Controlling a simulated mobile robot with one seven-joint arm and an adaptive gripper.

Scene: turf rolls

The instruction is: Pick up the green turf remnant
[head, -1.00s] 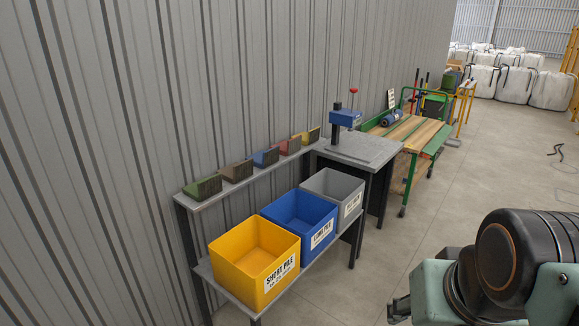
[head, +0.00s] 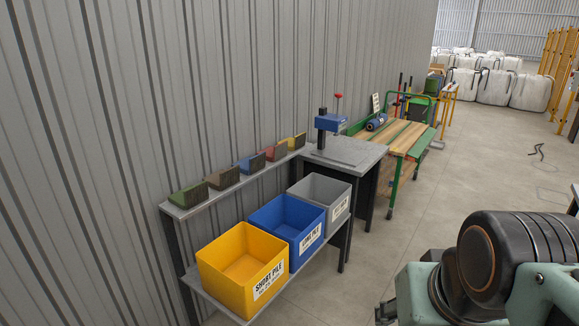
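The green turf remnant (head: 188,195) lies at the near left end of the narrow grey shelf against the corrugated wall. It is a wedge-like block with a green top and a dark front face. My gripper (head: 386,312) shows only in small part at the bottom edge, at the end of my arm on the right. It is well apart from the remnant, across the bins and to the right. Its fingers are mostly cut off or hidden, so its opening does not show.
Brown (head: 223,178), blue (head: 249,162), red (head: 275,151) and yellow (head: 293,141) remnants line the same shelf. Below stand a yellow bin (head: 222,277), a blue bin (head: 272,233) and a grey bin (head: 311,205). A grey table (head: 350,152) bears a blue press. Open floor lies right.

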